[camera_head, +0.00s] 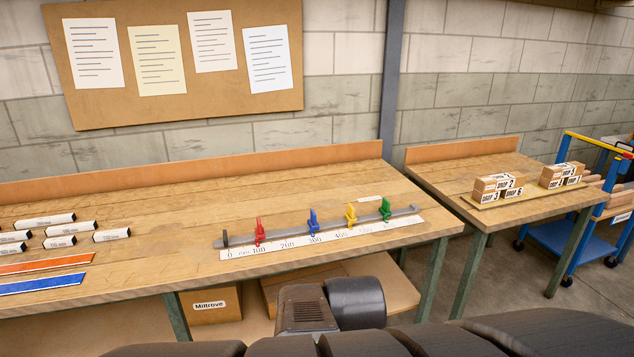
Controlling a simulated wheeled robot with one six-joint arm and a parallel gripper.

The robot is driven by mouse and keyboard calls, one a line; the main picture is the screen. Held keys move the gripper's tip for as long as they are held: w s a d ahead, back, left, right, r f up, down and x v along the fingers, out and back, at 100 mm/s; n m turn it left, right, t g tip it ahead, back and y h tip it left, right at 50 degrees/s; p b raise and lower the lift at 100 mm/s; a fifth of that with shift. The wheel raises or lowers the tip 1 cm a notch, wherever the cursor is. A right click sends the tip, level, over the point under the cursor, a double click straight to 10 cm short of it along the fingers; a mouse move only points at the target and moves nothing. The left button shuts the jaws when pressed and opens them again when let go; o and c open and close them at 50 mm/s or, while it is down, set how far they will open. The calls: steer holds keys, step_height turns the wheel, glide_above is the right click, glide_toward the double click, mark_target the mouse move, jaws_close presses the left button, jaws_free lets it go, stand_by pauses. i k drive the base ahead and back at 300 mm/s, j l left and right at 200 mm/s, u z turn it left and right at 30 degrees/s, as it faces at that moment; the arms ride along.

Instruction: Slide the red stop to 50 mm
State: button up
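The red stop (260,233) sits upright on a grey rail (285,230) on the workbench. It stands close to the 100 mark of the white scale (275,248) in front of the rail. The 0 mark is to its left, near the dark end piece (225,239). The blue stop (313,221), the yellow stop (350,214) and the green stop (385,209) stand further right on the same rail. Fine scale marks are too small to read. My gripper is not in view; only dark parts of my own body show at the bottom.
Several white boxes (60,242) and orange and blue strips (45,264) lie on the bench's left. A second table (455,178) with stacked cartons (500,183) and a blue trolley (570,240) stand right. Bench around the rail is mostly clear.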

mark_target(260, 231)
steer(key=i+u, duration=0.2)
steer(key=u, duration=0.15)
steer(key=i+l+u, duration=0.1)
steer(key=u, duration=0.25)
steer(key=i+l+u, duration=0.15)
steer(key=i+u, duration=0.25)
steer(key=k, duration=0.1)
